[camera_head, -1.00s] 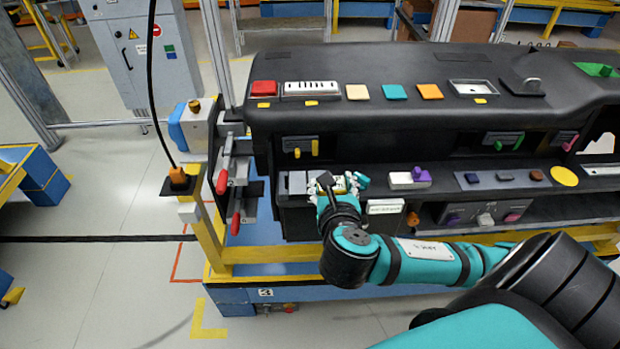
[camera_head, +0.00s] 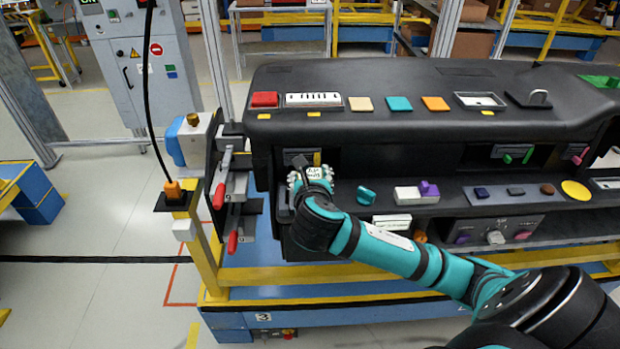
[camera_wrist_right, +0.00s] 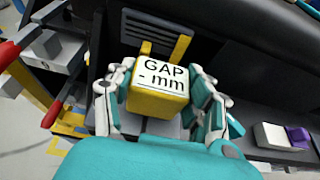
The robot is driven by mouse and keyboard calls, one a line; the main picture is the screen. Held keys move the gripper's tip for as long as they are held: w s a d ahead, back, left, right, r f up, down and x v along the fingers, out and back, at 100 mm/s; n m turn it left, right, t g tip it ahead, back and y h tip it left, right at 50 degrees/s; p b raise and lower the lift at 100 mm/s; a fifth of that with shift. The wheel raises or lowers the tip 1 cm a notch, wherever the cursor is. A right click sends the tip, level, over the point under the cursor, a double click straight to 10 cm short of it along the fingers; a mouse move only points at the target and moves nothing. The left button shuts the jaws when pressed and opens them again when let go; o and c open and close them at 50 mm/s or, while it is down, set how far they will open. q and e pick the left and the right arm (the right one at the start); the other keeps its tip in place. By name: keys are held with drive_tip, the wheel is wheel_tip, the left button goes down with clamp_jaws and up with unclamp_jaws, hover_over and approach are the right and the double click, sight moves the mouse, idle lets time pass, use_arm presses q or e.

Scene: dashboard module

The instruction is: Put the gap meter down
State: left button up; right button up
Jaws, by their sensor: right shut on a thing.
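The gap meter (camera_wrist_right: 158,98) is a yellow block with a white face reading "GAP - mm". My right gripper (camera_wrist_right: 165,108) is shut on it, with white and teal fingers on both sides. In the head view the right gripper (camera_head: 312,182) holds the meter's pale face (camera_head: 314,172) at the left end of the dashboard's lower shelf, in front of a slatted vent (camera_head: 300,156). Two yellow uprights stand behind the meter in the wrist view; I cannot tell whether they belong to it. Whether its underside touches the shelf is hidden. My left gripper is not in view.
The black dashboard (camera_head: 390,130) rises behind the gripper. A teal knob (camera_head: 366,195) and a white block with a purple part (camera_head: 416,193) are to the right on the shelf. Red-handled clamps (camera_head: 220,195) stand close on the left.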

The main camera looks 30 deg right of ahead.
drive_tip(key=shift+f, duration=0.3)
drive_tip(key=shift+f, duration=0.15)
drive_tip(key=o, duration=1.3)
drive_tip(key=shift+c, duration=0.2)
